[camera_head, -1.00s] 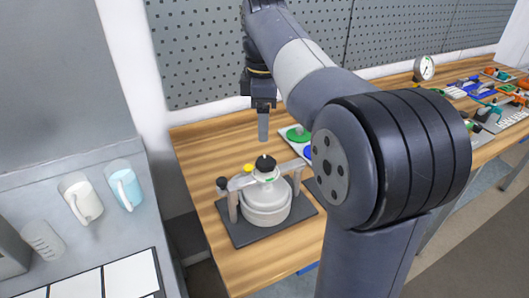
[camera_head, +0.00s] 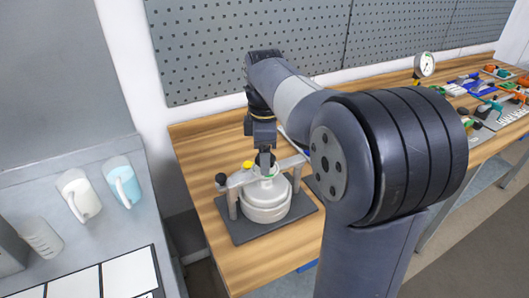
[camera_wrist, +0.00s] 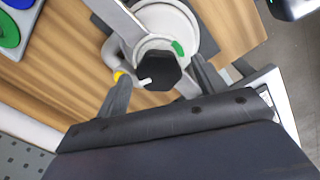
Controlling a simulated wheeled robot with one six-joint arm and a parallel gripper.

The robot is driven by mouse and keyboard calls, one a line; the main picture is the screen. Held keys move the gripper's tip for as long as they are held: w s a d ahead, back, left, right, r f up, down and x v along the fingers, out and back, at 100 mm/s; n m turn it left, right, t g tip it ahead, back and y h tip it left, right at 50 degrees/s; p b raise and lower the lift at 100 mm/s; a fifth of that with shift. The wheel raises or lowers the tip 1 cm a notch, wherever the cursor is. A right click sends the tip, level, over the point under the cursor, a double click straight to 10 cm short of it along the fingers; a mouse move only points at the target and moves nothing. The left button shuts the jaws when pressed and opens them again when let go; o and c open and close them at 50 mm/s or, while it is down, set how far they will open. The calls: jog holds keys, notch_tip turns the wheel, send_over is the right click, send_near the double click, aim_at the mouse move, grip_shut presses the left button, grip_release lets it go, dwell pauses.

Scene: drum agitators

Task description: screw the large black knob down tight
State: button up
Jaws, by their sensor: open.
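The large black knob (camera_wrist: 158,71) sits on top of a white round vessel (camera_head: 265,207), at the middle of its bar. In the wrist view it is a dark faceted cap with a white pointer mark on its near edge. My gripper (camera_wrist: 160,72) is open, with one finger on the left of the knob and the other on the right. A visible gap lies between the knob and each finger. In the head view my gripper (camera_head: 266,158) points down over the knob and largely hides it there.
The vessel stands on a dark base plate (camera_head: 242,230) on the wooden bench. A small black knob (camera_head: 221,178) and a yellow cap (camera_head: 247,165) sit on the left of the bracket. Two mugs (camera_head: 78,195) (camera_head: 125,186) stand on the grey counter at left.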

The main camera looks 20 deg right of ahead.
jog(key=shift+c, duration=0.5)
jog(key=c, duration=0.9)
jog(key=shift+m+p, duration=0.3)
jog(key=m+p, duration=0.2)
jog(key=m, duration=0.1)
jog(key=shift+r+m, duration=0.15)
jog(key=shift+m, duration=0.15)
jog(key=m+p, duration=0.2)
jog(key=m, duration=0.3)
jog(key=shift+w+p, duration=0.1)
jog(key=shift+p, duration=0.3)
jog(key=m+p, duration=0.1)
jog(key=m, duration=0.4)
jog(key=shift+d, duration=0.1)
jog(key=m+p, duration=0.1)
jog(key=m, duration=0.3)
jog(key=shift+w, duration=0.1)
jog(key=shift+m, duration=0.3)
